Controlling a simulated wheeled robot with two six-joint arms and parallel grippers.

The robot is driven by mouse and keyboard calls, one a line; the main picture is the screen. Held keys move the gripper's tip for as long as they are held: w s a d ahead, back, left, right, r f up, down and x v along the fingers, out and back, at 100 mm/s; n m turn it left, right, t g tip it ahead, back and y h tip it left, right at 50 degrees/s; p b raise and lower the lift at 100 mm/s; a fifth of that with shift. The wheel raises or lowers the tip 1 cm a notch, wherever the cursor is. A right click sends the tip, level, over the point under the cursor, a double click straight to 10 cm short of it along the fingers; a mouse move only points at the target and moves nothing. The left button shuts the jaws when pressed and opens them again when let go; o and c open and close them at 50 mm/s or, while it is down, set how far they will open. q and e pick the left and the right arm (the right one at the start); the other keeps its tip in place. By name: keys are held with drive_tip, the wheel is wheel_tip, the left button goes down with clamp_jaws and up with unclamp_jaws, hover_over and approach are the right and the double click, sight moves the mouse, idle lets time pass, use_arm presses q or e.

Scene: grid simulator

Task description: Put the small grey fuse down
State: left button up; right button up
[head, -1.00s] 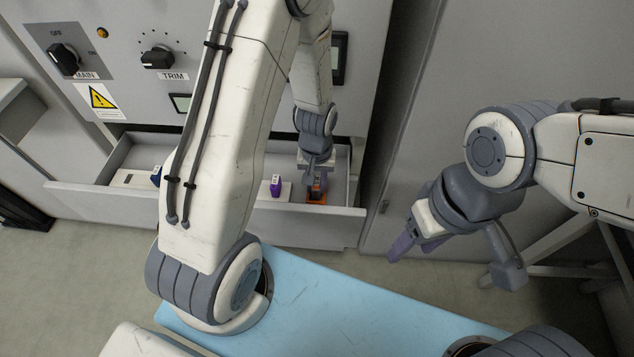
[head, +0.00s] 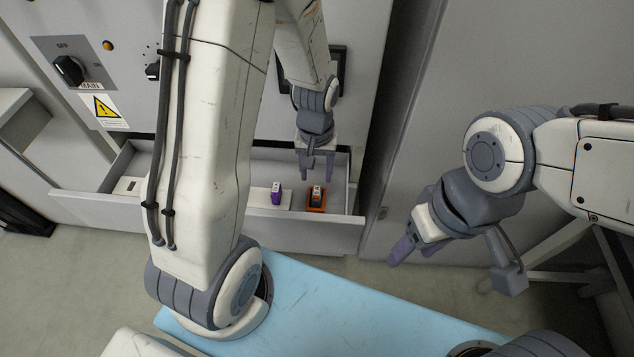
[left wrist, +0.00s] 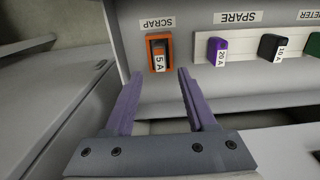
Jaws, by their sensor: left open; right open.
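The small grey fuse (head: 317,191) sits in an orange holder (head: 316,208) at the right end of the open drawer. In the left wrist view the fuse (left wrist: 159,58) shows a white "5 A" label, and the orange holder (left wrist: 149,42) lies under a "SCRAP" label. My left gripper (head: 318,172) is open and empty, just above and apart from the fuse. Its two purple fingers (left wrist: 159,73) are spread in the left wrist view. My right gripper (head: 413,248) is open and empty, out to the right of the drawer.
A purple 20 A fuse (left wrist: 217,50) and a black 10 A fuse (left wrist: 270,47) stand in the "SPARE" part, with a green item (left wrist: 314,43) beyond. The drawer (head: 270,229) juts from the grey cabinet. A blue surface (head: 340,305) lies in front. My left arm hides part of the drawer.

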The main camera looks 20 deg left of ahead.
use_arm(q)
drive_tip(key=s+d+r+m, duration=0.5)
drive_tip(key=s+d+r, duration=0.2)
drive_tip(key=d+r, duration=0.3)
drive_tip(key=s+d+r+m, duration=0.1)
drive_tip(key=s+r+m, duration=0.1)
drive_tip(key=s, duration=0.3)
drive_tip(key=s+d+r+m+h, duration=0.1)
drive_tip(key=s+r+m, duration=0.2)
drive_tip(key=s, duration=0.3)
drive_tip(key=shift+d+m, duration=0.3)
drive_tip(key=shift+r, duration=0.1)
